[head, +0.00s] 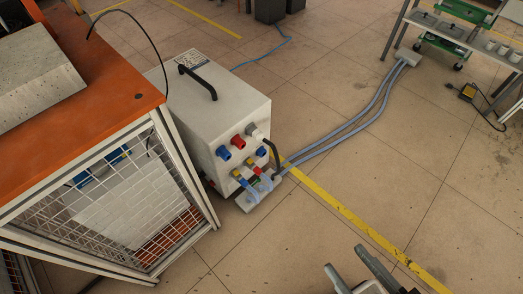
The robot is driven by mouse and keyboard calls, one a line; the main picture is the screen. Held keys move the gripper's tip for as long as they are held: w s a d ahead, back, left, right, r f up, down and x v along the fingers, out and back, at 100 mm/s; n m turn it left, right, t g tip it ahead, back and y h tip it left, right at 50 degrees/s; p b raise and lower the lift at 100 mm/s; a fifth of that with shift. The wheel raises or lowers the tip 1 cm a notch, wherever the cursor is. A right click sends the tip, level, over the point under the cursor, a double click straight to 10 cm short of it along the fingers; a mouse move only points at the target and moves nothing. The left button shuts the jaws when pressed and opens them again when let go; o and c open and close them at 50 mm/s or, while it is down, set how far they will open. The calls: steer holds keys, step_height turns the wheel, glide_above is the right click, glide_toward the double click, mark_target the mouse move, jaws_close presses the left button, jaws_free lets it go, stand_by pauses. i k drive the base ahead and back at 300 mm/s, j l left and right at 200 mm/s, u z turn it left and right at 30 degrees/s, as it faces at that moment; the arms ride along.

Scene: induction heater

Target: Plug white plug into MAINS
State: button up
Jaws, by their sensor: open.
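The white heater box (205,110) stands on the floor left of centre, with a black handle on top. Its front panel carries blue and red round connectors. No MAINS label is readable from here. My gripper (345,258) is at the bottom edge, right of centre, with its two fingers apart and nothing between them. It is well apart from the box and the plug.
An orange-topped bench (120,75) with a mesh cage stands close left of the box. The tiled floor between my gripper and the box looks clear.

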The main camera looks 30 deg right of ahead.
mark_target(257, 134)
steer(key=i+l+z, duration=0.1)
steer(key=z, duration=0.25)
steer(key=i+l+z, duration=0.1)
steer(key=z, duration=0.25)
steer(key=i+l+z, duration=0.1)
steer(key=z, duration=0.25)
steer(key=i+l, duration=0.05)
steer(key=l, duration=0.05)
